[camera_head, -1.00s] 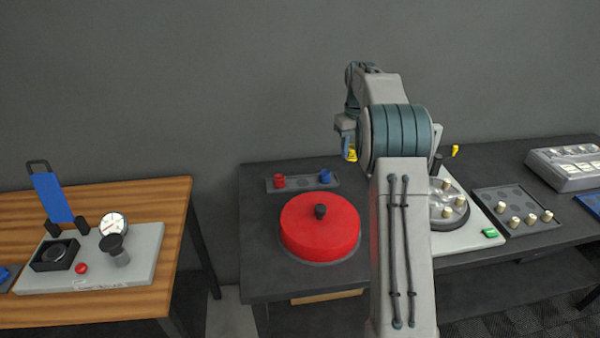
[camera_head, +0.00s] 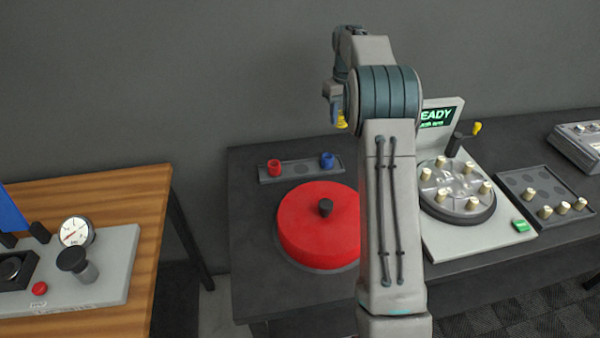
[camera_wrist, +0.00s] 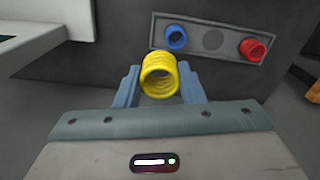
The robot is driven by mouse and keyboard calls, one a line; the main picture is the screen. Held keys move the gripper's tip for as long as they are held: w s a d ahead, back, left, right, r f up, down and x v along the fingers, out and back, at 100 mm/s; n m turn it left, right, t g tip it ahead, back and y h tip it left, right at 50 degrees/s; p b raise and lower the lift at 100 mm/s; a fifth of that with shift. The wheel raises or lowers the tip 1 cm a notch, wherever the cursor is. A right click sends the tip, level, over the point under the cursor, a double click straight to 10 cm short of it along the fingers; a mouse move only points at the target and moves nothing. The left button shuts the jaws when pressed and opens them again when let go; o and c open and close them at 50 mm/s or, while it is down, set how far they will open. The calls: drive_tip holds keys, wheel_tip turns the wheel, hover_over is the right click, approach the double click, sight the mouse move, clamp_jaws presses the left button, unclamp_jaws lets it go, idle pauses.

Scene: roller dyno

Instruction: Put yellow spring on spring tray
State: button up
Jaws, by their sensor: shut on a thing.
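A yellow spring (camera_wrist: 160,75) is held between the two fingers of my gripper (camera_wrist: 160,88) in the wrist view. In the head view the yellow spring (camera_head: 341,120) shows partly below my gripper (camera_head: 338,112), raised above the dark table, with the arm hiding part of it. The spring tray (camera_head: 298,169) is a grey strip at the back left of that table. It holds a red spring (camera_head: 274,166) at its left and a blue spring (camera_head: 327,160) at its right. In the wrist view the tray (camera_wrist: 185,52) has an empty round recess between the two springs.
A large red disc (camera_head: 310,225) with a black knob stands in front of the tray. A white machine with a round roller plate (camera_head: 457,205) and a READY screen (camera_head: 436,117) stands right of my arm. A grey tray of pale pegs (camera_head: 545,185) lies further right. A wooden table (camera_head: 140,230) is at left.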

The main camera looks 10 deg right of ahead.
sight(340, 125)
wheel_tip(340, 125, down, 4)
drive_tip(key=b, duration=0.3)
drive_tip(key=shift+w+f, duration=0.1)
drive_tip(key=shift+w, duration=0.05)
drive_tip(key=a+f, duration=0.2)
drive_tip(key=a, duration=0.2)
drive_tip(key=a+f, duration=0.2)
drive_tip(key=a, duration=0.1)
drive_tip(key=a+f+p, duration=0.1)
drive_tip(key=a+f, duration=0.2)
drive_tip(key=a, duration=0.1)
drive_tip(key=shift+a, duration=0.35)
drive_tip(key=shift+f+p, duration=0.55)
drive_tip(key=shift+f, duration=1.45)
drive_tip(key=shift+f, duration=0.1)
drive_tip(key=o, duration=1)
